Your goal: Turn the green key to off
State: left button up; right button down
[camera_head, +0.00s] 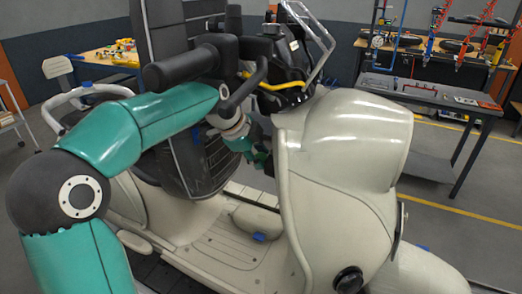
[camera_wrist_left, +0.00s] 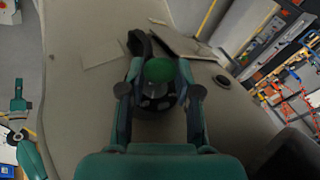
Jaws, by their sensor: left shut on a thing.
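The green key (camera_wrist_left: 158,70) shows in the left wrist view as a rounded green head above a dark round base on the cream inner panel (camera_wrist_left: 85,95) of a scooter. My left gripper (camera_wrist_left: 160,80) has one finger on each side of the key and is shut on it. In the head view, my left gripper (camera_head: 262,158) reaches down behind the handlebar to the scooter's (camera_head: 340,130) front shield. There the key is hidden by the gripper and the shield. I cannot read the key's position or any marks around it.

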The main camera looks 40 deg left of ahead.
dwell(0.4)
pick_arm(q)
jog(key=shift+w+r+g, duration=0.1)
jog(key=shift+w+g, duration=0.05)
jog(key=shift+g, duration=0.15)
jog(key=shift+a+g+h, duration=0.1)
jog(key=shift+g+h, duration=0.2)
jog(key=shift+g, duration=0.4)
jog(key=shift+r+n+g, duration=0.1)
jog(key=shift+n+g, duration=0.2)
